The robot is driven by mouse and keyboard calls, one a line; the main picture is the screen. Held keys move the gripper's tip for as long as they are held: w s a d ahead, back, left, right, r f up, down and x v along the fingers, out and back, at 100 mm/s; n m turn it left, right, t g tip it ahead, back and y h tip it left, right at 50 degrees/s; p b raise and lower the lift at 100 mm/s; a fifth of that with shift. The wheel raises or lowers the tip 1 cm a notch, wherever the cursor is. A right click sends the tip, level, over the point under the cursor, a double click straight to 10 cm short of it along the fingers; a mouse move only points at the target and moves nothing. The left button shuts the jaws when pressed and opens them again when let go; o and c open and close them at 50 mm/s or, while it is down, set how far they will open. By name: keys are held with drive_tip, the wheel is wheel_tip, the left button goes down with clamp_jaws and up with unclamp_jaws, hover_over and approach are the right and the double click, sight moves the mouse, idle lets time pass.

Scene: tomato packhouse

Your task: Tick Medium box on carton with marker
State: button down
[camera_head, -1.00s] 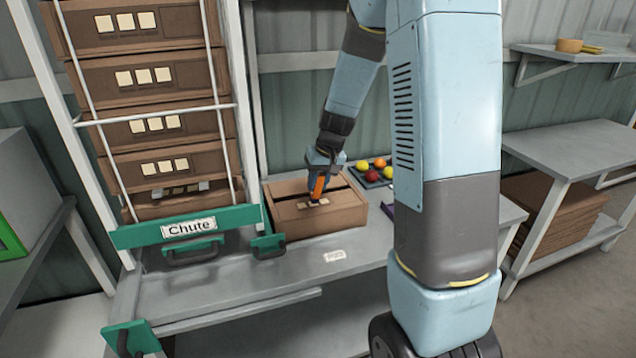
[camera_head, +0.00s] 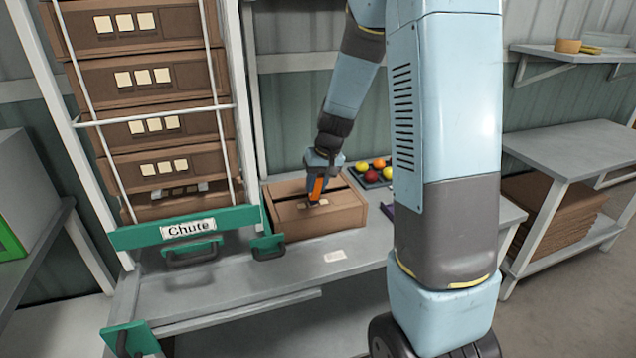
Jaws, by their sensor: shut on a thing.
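A closed brown carton (camera_head: 337,224) stands on the grey bench, to the right of the chute. Pale label squares (camera_head: 305,204) show on its top near the front edge, partly hidden by my gripper. My gripper (camera_head: 317,192) is over the carton, shut on an orange marker (camera_head: 318,186) that points down at the label squares. The marker's tip is at or just above the squares; I cannot tell whether it touches. Any mark on the squares is too small to make out.
A rack of stacked cartons (camera_head: 170,75) with a green Chute bar (camera_head: 190,228) stands at the left. A dark tray (camera_head: 372,183) of tomatoes lies behind the carton. A small pale card (camera_head: 334,256) lies on the bench (camera_head: 225,291) in front. A side table (camera_head: 575,150) stands at the right.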

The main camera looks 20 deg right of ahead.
drive_tip(key=shift+a, duration=0.1)
drive_tip(key=shift+r, duration=3)
drive_tip(key=shift+s, duration=0.1)
